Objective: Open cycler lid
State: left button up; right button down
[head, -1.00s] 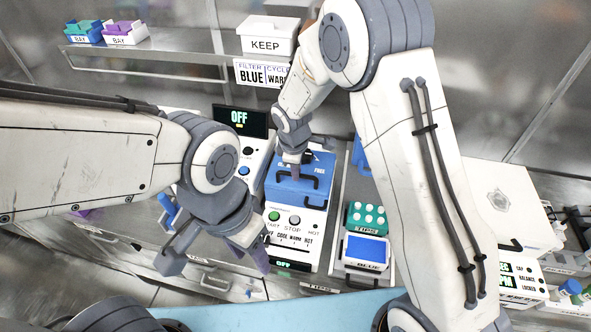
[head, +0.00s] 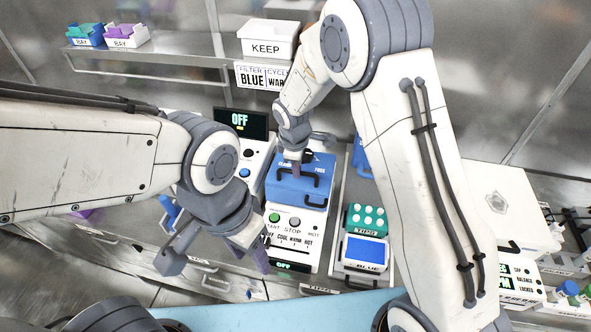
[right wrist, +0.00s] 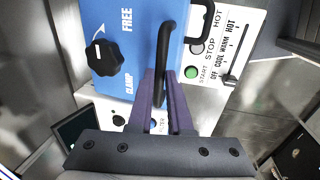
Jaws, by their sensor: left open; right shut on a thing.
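The cycler (head: 295,225) is a white box with a blue lid (head: 285,190) that lies closed. The lid bears a black handle (head: 314,182) and a black knob (head: 308,156) between the words CLAMP and FREE. In the right wrist view the knob (right wrist: 105,57) is left of the handle (right wrist: 166,50). My right gripper (head: 296,170) is over the lid; its purple fingers (right wrist: 165,100) are shut on one end of the handle. My left gripper (head: 217,264) is open and empty, left of the cycler's front.
A unit with a display reading OFF (head: 240,121) stands behind left. A green tips rack (head: 366,219) and a blue-topped box (head: 364,250) are to the right. A KEEP bin (head: 267,38) sits on the shelf above. A white instrument (head: 500,205) stands at far right.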

jog(key=w+d+r+p, duration=0.1)
jog(key=w+r, duration=0.1)
jog(key=w+r+p, duration=0.1)
jog(key=w+r, duration=0.1)
jog(key=w, duration=0.1)
jog(key=w+d+r+p, duration=0.1)
jog(key=w+p, duration=0.1)
jog(key=w, duration=0.1)
jog(key=shift+d+r, duration=0.35)
jog(key=shift+r, duration=0.05)
pick_arm(q)
jog(key=shift+s+r, duration=0.1)
jog(key=shift+r, duration=2.45)
pick_arm(e)
jog(key=shift+w+d+r, duration=0.15)
jog(key=shift+w+d, duration=0.15)
jog(key=shift+w, duration=0.5)
pick_arm(q)
jog(key=shift+c, duration=0.3)
